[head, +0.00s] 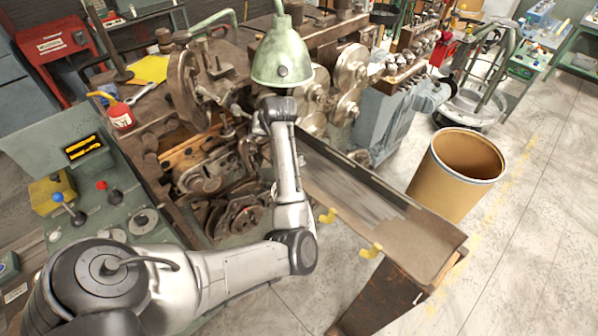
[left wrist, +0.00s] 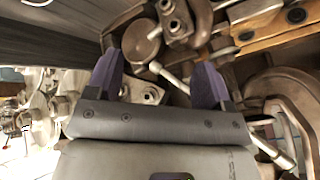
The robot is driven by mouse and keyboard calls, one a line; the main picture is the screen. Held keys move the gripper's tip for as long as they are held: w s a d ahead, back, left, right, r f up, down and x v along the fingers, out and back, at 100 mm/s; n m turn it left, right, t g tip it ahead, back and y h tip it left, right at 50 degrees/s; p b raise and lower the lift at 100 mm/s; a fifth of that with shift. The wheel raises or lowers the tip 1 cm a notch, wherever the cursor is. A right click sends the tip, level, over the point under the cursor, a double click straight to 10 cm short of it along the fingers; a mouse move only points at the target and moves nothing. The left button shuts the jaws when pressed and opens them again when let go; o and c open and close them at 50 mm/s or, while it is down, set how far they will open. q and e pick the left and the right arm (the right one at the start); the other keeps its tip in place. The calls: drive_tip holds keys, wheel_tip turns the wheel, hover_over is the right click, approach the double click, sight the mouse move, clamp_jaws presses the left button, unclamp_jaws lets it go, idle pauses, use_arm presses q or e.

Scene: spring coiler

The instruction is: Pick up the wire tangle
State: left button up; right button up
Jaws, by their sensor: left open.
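I cannot make out a wire tangle in either view. In the left wrist view my left gripper (left wrist: 157,78) is open, its two dark purple fingers wide apart. Between and beyond them are a silver rod with a rounded end (left wrist: 168,76) and a bolted metal block (left wrist: 145,92), parts of the coiling machine. No held thing shows between the fingers. In the head view my left arm reaches over the coiling machine (head: 185,90), below the green lamp; its fingers are hidden there. My right gripper is in neither view.
The green lamp shade (head: 283,62) hangs close above my left wrist. A sloping metal chute (head: 430,235) runs right of the arm, beside a brown drum (head: 455,175). A control panel (head: 95,205) with levers stands at left. The floor at right is clear.

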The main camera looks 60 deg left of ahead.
use_arm(q)
drive_tip(key=w+d+f+h+b, duration=0.1)
drive_tip(key=w+h+b, duration=0.1)
drive_tip(key=w+d+f+h+b, duration=0.1)
drive_tip(key=w+f+h+b, duration=0.1)
drive_tip(key=w, duration=0.1)
drive_tip(key=w+d+f+h+b, duration=0.1)
drive_tip(key=w+h+b, duration=0.1)
drive_tip(key=w, duration=0.1)
drive_tip(key=shift+d+f+t, duration=0.15)
drive_tip(key=shift+d+t, duration=0.1)
drive_tip(key=shift+t, duration=0.05)
drive_tip(key=shift+w+d+h, duration=0.3)
drive_tip(key=shift+w, duration=0.1)
drive_tip(key=f, duration=0.5)
drive_tip(key=shift+w+d+f, duration=0.1)
drive_tip(key=shift+d+f, duration=0.25)
drive_tip(key=shift+f, duration=0.8)
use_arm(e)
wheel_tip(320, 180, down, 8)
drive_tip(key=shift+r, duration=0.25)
use_arm(q)
drive_tip(key=shift+c, duration=0.4)
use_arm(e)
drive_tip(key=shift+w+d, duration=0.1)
use_arm(q)
drive_tip(key=c, duration=0.9)
